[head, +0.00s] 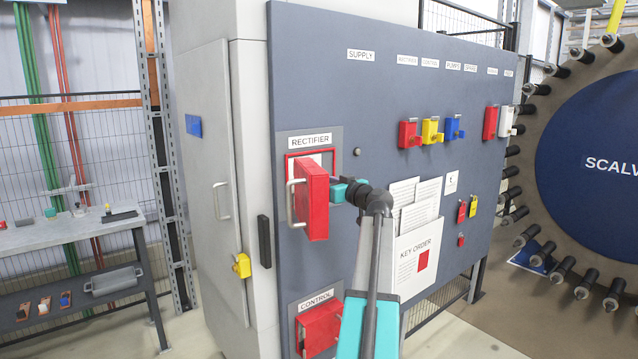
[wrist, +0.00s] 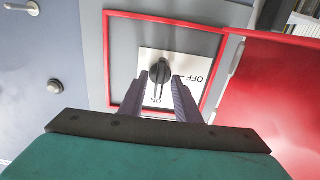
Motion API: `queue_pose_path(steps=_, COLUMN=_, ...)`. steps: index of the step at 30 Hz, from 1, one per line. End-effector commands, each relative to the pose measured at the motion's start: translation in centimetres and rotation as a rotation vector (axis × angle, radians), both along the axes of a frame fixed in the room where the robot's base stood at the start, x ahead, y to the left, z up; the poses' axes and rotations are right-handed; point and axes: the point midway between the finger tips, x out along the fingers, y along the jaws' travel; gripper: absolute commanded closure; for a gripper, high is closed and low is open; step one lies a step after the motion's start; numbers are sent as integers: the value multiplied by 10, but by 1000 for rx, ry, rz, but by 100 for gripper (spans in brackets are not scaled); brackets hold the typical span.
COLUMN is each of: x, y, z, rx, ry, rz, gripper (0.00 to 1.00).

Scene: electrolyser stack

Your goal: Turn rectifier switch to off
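The rectifier switch (wrist: 160,73) is a black knob on a white plate (wrist: 196,62), seen upside down in the wrist view. Its handle points down the picture at the ON mark; the OFF mark is to the right. My gripper (wrist: 161,84) is open, with one dark finger on each side of the handle and gaps showing; whether either finger touches it I cannot tell. In the head view the red rectifier door (head: 314,202) stands open and hides the switch, with my gripper (head: 338,191) just right of it.
The open red door (wrist: 272,85) is close on the right in the wrist view. A red control box (head: 320,328) sits below. Document holders (head: 418,250) and several coloured key locks (head: 432,131) are to the right on the grey panel (head: 330,90).

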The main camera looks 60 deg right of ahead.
Motion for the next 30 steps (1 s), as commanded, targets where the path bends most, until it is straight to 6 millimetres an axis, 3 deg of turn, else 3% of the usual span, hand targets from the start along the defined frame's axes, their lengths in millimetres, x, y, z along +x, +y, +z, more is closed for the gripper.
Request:
queue_pose_path(steps=3, x=0, y=0, z=0, rx=0, ry=0, rz=0, gripper=70)
queue_pose_path(steps=9, x=0, y=0, z=0, rx=0, ry=0, rz=1, gripper=100)
queue_pose_path(steps=30, x=1, y=0, z=-2, rx=-53, ry=18, rz=2, gripper=100)
